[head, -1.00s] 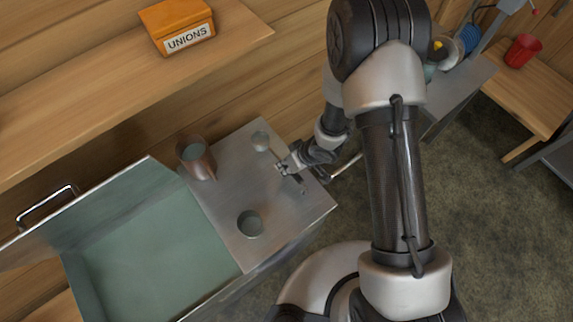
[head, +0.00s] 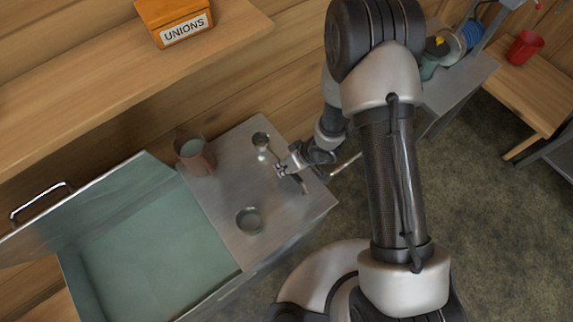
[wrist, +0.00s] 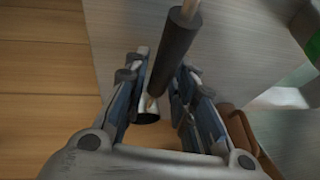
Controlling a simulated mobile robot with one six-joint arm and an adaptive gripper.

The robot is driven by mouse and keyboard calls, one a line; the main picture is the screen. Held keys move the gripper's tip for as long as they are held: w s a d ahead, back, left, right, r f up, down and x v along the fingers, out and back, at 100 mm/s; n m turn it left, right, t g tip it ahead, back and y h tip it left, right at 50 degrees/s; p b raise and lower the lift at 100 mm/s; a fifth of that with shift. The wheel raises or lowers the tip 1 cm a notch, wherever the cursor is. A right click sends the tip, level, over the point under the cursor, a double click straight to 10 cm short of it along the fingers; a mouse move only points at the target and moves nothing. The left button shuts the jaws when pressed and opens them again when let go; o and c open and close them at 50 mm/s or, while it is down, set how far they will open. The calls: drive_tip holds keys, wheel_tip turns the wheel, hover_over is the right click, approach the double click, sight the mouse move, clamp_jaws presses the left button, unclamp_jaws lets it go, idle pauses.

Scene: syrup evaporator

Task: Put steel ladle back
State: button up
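The steel ladle (head: 263,153) shows in the head view with its pale bowl just below the dark round opening at the back of the grey metal shelf (head: 225,170). Its handle runs toward the lower right, past my gripper (head: 283,171), and a dark end shows beyond the fingers. The fingers hide part of the handle. I cannot tell whether the bowl touches the shelf.
A brownish metal cup (head: 194,156) stands at the shelf's left edge, and a second round cup or recess (head: 249,220) is near the front. A large open pan (head: 150,240) lies left. An orange UNIONS box (head: 175,20) sits on the wooden ledge above.

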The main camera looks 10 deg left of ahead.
drive_tip(key=shift+o, duration=1.3)
drive_tip(key=shift+r, duration=0.1)
drive_tip(key=w+d+r+m+t+h, duration=0.2)
drive_tip(key=d+r+m+t+h, duration=0.1)
drive_tip(key=d+r, duration=1.05)
drive_tip(key=w+d+r+m+t+h, duration=0.25)
drive_tip(key=d+r, duration=0.55)
drive_tip(key=r, duration=1)
drive_tip(key=s+d+r+m+h, duration=0.25)
drive_tip(key=s+d+r, duration=0.25)
drive_tip(key=s+r, duration=0.3)
drive_tip(key=s+a+r+m+g+y, duration=0.1)
drive_tip(key=s+a+g+y, duration=0.1)
drive_tip(key=s, duration=0.9)
drive_tip(key=shift+s+a+m+y, duration=0.35)
drive_tip(key=shift+a+y, duration=0.25)
drive_tip(key=shift+a, duration=0.1)
